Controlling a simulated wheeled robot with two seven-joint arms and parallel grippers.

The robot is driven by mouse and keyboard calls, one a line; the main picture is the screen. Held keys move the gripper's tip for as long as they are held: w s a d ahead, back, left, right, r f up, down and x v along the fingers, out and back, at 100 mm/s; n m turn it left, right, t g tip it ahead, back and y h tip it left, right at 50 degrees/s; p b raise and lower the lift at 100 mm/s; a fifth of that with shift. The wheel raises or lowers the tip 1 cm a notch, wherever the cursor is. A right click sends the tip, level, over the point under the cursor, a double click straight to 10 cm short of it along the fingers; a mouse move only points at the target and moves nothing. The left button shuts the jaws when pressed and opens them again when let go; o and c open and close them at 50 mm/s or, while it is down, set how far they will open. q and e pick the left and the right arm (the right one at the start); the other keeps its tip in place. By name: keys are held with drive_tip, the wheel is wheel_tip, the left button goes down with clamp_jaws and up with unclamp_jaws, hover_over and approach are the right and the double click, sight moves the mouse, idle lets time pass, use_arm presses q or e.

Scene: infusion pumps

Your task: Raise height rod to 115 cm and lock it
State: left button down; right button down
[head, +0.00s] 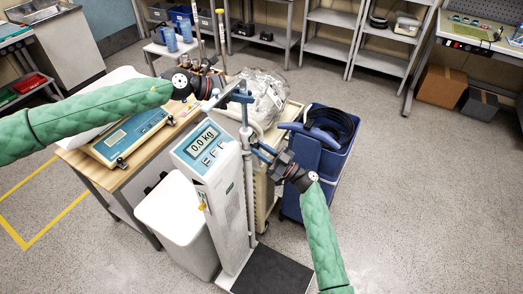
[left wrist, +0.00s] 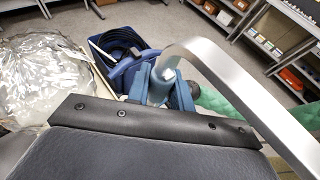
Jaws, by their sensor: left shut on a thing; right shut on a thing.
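The scale (head: 213,155) stands upright in the middle of the head view, its display reading 0.0 kg. The height rod (head: 245,120) rises behind the display, beside the white column. My left gripper (head: 243,97) is shut around the rod near its top. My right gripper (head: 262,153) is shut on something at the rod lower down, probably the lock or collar. The jaws hide that part, and no height marks are readable.
A blue bin (head: 328,165) with a black hose stands close behind my right gripper. A cart with a plastic-wrapped bundle (head: 265,97) is behind the rod. A wooden-topped table with a flat scale (head: 128,137) and a white bin (head: 172,220) are at left. Floor at right is clear.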

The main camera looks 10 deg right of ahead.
drive_tip(key=shift+m, duration=0.5)
drive_tip(key=m+t+h, duration=0.1)
drive_tip(key=m, duration=0.2)
drive_tip(key=m+t+h, duration=0.2)
drive_tip(key=m, duration=0.1)
drive_tip(key=shift+s+a+m, duration=0.1)
drive_tip(key=shift+s+m, duration=0.05)
drive_tip(key=shift+m, duration=0.25)
drive_tip(key=m+h, duration=0.1)
drive_tip(key=m, duration=0.2)
drive_tip(key=m+t+h, duration=0.1)
drive_tip(key=m+h, duration=0.1)
drive_tip(key=m, duration=0.2)
drive_tip(key=shift+s+r, duration=0.1)
drive_tip(key=c, duration=1.2)
unclamp_jaws()
drive_tip(key=shift+s, duration=0.1)
drive_tip(key=v, duration=1.1)
drive_tip(key=shift+s+d, duration=0.25)
drive_tip(key=shift+s, duration=0.05)
